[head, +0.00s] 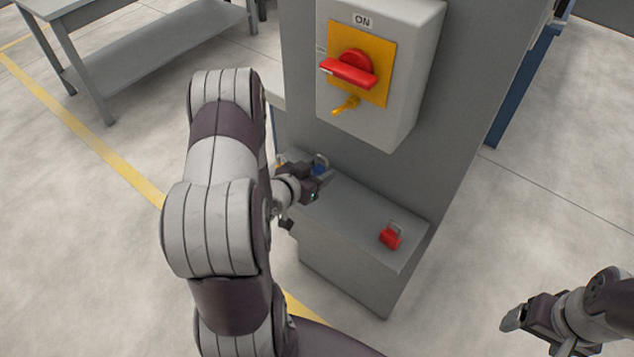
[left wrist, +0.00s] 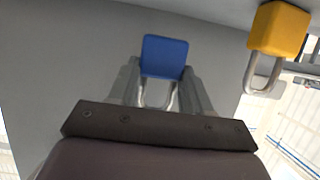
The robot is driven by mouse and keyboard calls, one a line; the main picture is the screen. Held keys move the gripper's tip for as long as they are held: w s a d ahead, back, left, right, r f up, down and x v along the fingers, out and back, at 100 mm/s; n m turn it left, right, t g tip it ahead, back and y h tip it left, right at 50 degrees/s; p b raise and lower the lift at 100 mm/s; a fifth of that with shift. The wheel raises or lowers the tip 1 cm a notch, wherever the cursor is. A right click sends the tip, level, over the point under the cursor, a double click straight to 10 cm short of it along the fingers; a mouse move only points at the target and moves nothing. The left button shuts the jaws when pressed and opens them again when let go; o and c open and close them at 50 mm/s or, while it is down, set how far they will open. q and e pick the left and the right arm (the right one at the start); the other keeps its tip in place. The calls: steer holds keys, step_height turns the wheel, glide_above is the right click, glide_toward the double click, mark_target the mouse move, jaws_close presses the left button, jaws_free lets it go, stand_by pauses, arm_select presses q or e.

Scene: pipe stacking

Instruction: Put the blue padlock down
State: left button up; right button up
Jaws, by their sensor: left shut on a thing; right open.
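My left gripper (head: 324,179) is shut on the blue padlock (head: 320,167), over the back left part of the grey ledge (head: 350,210). In the left wrist view the blue padlock (left wrist: 165,56) sits between the two fingertips, its metal shackle pointing back towards the gripper. I cannot tell whether the padlock touches the ledge. In the head view the gripper and arm hide part of it. My right gripper (head: 518,324) is open and empty at the lower right, over the floor and away from the ledge.
A red padlock (head: 390,237) stands on the ledge's right part. A yellow padlock (left wrist: 279,30) is near the blue one, mostly hidden in the head view. A switch box (head: 385,75) with a red handle hangs above. The ledge's middle is clear. A grey table (head: 140,55) stands at the back left.

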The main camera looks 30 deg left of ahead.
arm_select(q)
steer(key=shift+a+f, duration=0.3)
steer(key=shift+f, duration=0.05)
step_height(320, 180, down, 3)
steer(key=shift+s+d, duration=0.1)
steer(key=shift+f, duration=0.35)
steer(key=shift+b, duration=0.3)
